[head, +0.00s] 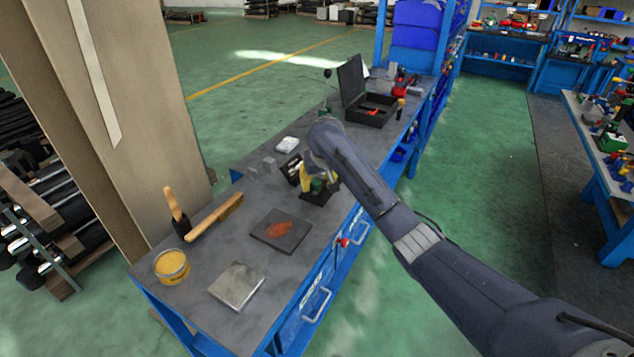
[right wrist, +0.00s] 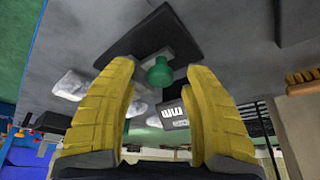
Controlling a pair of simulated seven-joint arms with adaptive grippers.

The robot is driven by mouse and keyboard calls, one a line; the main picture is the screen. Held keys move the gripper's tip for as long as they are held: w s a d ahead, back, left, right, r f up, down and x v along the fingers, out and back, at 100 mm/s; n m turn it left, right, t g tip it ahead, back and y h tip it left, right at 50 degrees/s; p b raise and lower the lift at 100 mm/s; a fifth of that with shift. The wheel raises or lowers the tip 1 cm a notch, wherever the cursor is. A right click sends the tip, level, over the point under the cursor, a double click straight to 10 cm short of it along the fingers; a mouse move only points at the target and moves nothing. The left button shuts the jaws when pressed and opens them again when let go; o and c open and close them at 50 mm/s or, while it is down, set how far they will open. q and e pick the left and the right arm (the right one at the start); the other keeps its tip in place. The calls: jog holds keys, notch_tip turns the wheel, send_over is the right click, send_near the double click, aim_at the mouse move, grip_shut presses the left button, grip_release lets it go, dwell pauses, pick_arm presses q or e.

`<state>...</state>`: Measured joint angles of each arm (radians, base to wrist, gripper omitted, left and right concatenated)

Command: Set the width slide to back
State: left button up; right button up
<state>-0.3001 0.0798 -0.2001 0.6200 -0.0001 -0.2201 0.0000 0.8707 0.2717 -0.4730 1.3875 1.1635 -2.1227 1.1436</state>
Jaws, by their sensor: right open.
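My right gripper (head: 318,181) is over the bench, pointing down, its yellow fingers open on either side of a small green knob. In the right wrist view the green knob (right wrist: 160,74) sits between the open fingers, with a visible gap to each finger. Below it is a dark flat base (head: 318,212), which also shows in the right wrist view (right wrist: 150,42). A dark panel with white marks (head: 291,169) stands beside the gripper; it also shows in the right wrist view (right wrist: 173,112). I cannot make out which part is the width slide or its setting. My left gripper is not in view.
The grey workbench (head: 215,235) holds an open black case (head: 372,108), a dark mat with an orange-brown stain (head: 281,230), a metal plate (head: 237,285), a yellow tin (head: 172,266) and a brush (head: 215,215). A beige column (head: 150,120) stands at left.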

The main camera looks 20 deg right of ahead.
jog(key=shift+o, duration=0.2)
grip_shut()
jog(key=shift+r, duration=0.15)
dwell(0.5)
